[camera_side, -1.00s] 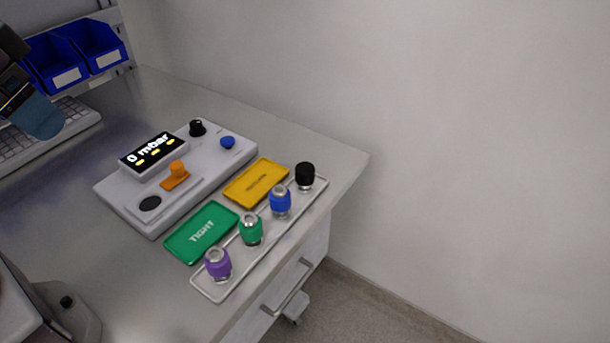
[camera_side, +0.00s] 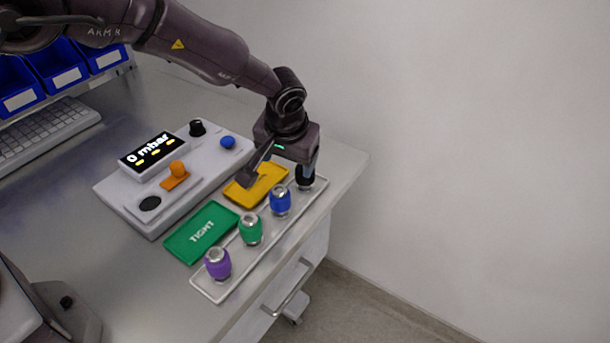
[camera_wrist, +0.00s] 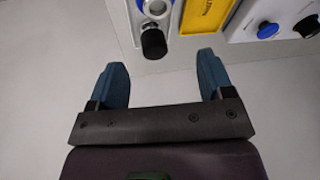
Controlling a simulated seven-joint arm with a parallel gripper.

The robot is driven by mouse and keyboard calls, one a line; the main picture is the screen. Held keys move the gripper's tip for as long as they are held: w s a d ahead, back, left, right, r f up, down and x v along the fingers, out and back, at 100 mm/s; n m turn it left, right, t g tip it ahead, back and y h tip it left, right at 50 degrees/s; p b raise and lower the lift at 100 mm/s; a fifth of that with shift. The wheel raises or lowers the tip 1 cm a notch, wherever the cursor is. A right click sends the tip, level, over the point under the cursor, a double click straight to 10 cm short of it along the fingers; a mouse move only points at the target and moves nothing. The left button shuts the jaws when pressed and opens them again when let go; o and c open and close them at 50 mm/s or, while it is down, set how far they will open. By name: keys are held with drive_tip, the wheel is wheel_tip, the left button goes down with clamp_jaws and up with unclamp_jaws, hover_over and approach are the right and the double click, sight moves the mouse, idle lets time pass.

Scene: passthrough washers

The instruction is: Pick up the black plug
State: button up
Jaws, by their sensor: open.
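The black plug (camera_side: 305,183) stands upright at the far right end of a pale tray (camera_side: 205,288), partly hidden by my gripper in the side view. In the wrist view the black plug (camera_wrist: 153,43) lies just past the fingertips, a little left of the middle of the gap, and no finger appears to touch it. My gripper (camera_wrist: 162,63) is open and empty. In the side view my gripper (camera_side: 308,166) hangs over the black plug's end of the tray.
A blue plug (camera_side: 280,200) is the black plug's nearest neighbour, then green (camera_side: 250,229) and purple (camera_side: 218,264) ones. Yellow (camera_side: 270,190) and green (camera_side: 202,232) plates lie beside the tray. A device (camera_side: 215,158) with knobs stands behind. The table edge and wall are close.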

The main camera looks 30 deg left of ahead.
sight(304, 186)
drive_tip(key=w+f, duration=0.2)
drive_tip(key=f, duration=0.1)
drive_tip(key=w+a+f+n, duration=0.1)
drive_tip(key=w+f, duration=0.2)
drive_tip(key=w+f+n+t, duration=0.1)
drive_tip(key=w+f, duration=0.1)
drive_tip(key=f, duration=0.2)
drive_tip(key=shift+w+a+f, duration=0.1)
drive_tip(key=shift+w+a, duration=0.05)
drive_tip(key=shift+w, duration=0.05)
drive_tip(key=c, duration=1.1)
drive_tip(key=shift+o, duration=0.2)
